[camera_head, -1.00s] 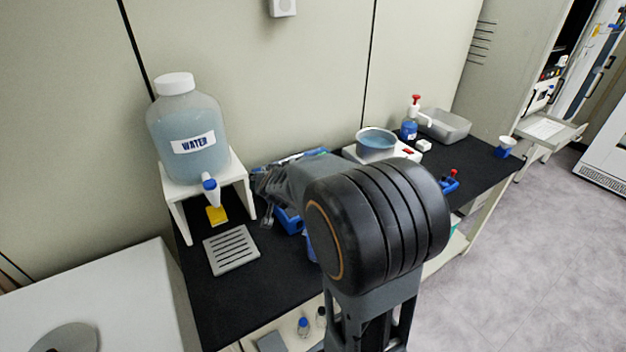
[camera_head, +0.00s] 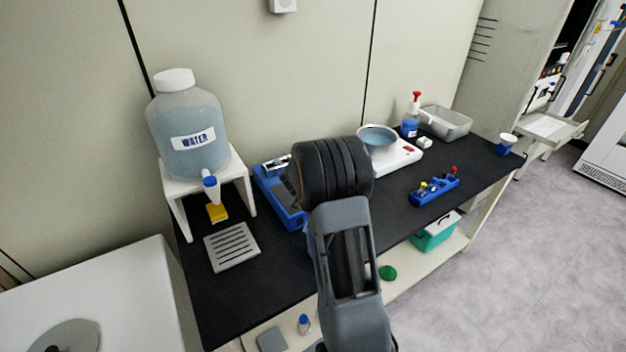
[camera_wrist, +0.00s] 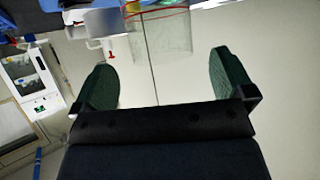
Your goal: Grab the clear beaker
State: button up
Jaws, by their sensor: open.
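A see-through, beaker-like vessel (camera_wrist: 163,38) shows at the top of the wrist view, its outline faint against the pale wall. I take it to be the clear beaker. My gripper (camera_wrist: 166,82) is open, with one dark green finger on each side of the picture. The vessel lies beyond the fingertips, roughly in line with the gap, and nothing shows between the fingers. In the head view my arm hides the gripper, and I cannot make out the clear beaker there.
The black bench (camera_head: 400,215) holds a water jug on a white stand (camera_head: 236,170), a grey slotted tray (camera_head: 231,247), a blue device (camera_head: 268,190), a scale with a bowl (camera_head: 404,157), and a blue rack (camera_head: 434,190). A wash bottle (camera_head: 410,127) and metal tray (camera_head: 446,122) stand farther back.

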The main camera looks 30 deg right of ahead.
jog(key=shift+x, duration=2.6)
jog(key=shift+c, duration=0.3)
jog(key=c, duration=0.9)
jog(key=shift+r, duration=0.1)
jog(key=shift+c, duration=0.5)
jog(key=shift+r, duration=0.2)
